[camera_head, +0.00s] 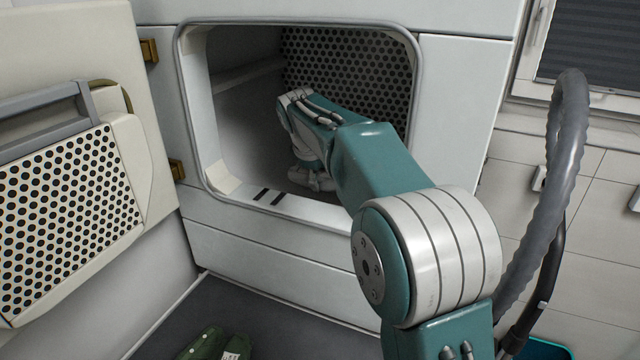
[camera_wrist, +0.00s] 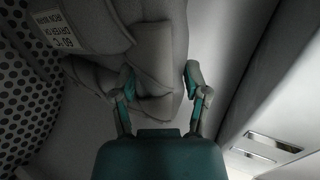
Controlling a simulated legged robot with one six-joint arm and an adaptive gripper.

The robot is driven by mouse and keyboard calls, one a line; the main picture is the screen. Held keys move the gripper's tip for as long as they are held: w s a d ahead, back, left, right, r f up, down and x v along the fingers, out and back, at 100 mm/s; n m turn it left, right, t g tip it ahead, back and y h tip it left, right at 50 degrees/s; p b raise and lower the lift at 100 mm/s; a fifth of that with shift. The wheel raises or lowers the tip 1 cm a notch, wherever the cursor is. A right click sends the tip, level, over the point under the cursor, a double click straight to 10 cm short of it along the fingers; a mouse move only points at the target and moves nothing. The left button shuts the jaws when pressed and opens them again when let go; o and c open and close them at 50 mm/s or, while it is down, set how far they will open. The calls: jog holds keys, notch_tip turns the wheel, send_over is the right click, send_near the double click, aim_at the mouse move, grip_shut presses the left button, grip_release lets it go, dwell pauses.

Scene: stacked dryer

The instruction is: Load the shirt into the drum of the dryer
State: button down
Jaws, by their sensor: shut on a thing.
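The dryer (camera_head: 300,248) has its door (camera_head: 75,190) open to the left. My arm reaches through the square opening into the drum (camera_head: 350,55), which has a perforated back wall. My gripper (camera_head: 312,180) is inside the drum, low down and partly hidden by my wrist. In the wrist view, my gripper (camera_wrist: 160,78) is shut on the grey shirt (camera_wrist: 152,48), with folds of cloth between its fingers. A white care label (camera_wrist: 65,30) shows on the cloth at upper left. The perforated drum wall shows at left there.
A green item (camera_head: 205,345) with a white label lies on the dark surface below the opening. A grey ribbed hose (camera_head: 565,170) stands at right beside my arm. The opening's rim (camera_head: 300,205) runs just under my forearm.

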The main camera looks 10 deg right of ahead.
jog(key=shift+f, duration=1)
jog(key=shift+f, duration=0.6)
jog(key=shift+c, duration=0.4)
grip_release()
